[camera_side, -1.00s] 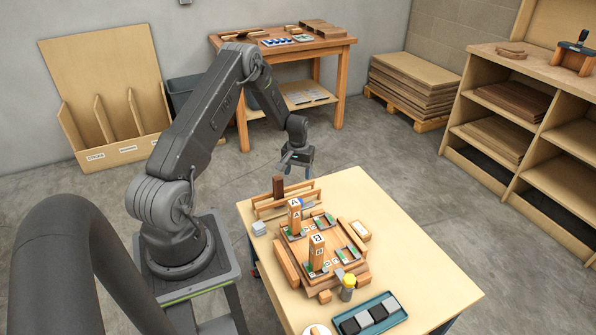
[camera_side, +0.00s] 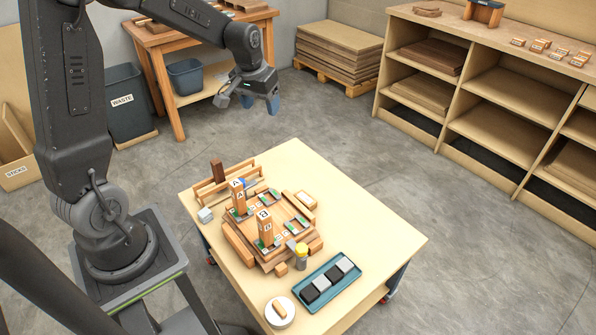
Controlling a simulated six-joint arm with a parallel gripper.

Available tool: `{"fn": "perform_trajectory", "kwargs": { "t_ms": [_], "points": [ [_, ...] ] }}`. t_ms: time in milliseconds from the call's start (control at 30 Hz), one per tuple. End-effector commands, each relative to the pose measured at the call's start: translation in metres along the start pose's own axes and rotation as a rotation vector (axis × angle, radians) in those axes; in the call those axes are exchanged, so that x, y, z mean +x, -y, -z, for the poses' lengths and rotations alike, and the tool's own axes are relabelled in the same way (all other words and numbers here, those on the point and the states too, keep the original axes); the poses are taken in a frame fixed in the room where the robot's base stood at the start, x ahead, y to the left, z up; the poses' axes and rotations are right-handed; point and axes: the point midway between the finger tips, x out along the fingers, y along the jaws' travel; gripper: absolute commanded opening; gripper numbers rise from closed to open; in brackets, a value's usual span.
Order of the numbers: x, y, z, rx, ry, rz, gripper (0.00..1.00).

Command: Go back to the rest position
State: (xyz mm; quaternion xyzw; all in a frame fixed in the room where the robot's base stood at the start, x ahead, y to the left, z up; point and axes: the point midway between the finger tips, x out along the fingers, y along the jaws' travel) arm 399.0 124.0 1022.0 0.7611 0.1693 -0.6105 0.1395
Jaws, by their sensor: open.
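My gripper (camera_side: 247,103) hangs in the air above and beyond the far end of the work table (camera_side: 355,215). Its blue-tipped fingers are apart, with nothing between them. The gripper is well clear of the blocks and the fixture.
A wooden rack (camera_side: 213,188) with a dark upright block stands at the table's far left. Shelves (camera_side: 500,85) line the right wall.

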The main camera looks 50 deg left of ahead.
Motion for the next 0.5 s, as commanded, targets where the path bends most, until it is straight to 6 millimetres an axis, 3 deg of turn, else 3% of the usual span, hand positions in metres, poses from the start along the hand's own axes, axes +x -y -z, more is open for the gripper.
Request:
{"fn": "perform_trajectory", "kwargs": {
  "t_ms": [33,200,400,500],
  "points": [
    [-0.023,-0.014,-0.012,0.036,-0.027,-0.009,0.65],
    [-0.079,-0.046,-0.062,0.142,-0.094,-0.038,0.65],
    [-0.125,-0.068,-0.131,0.265,-0.171,-0.081,0.65],
    [-0.139,-0.073,-0.165,0.321,-0.207,-0.104,0.65]
  ]
}}
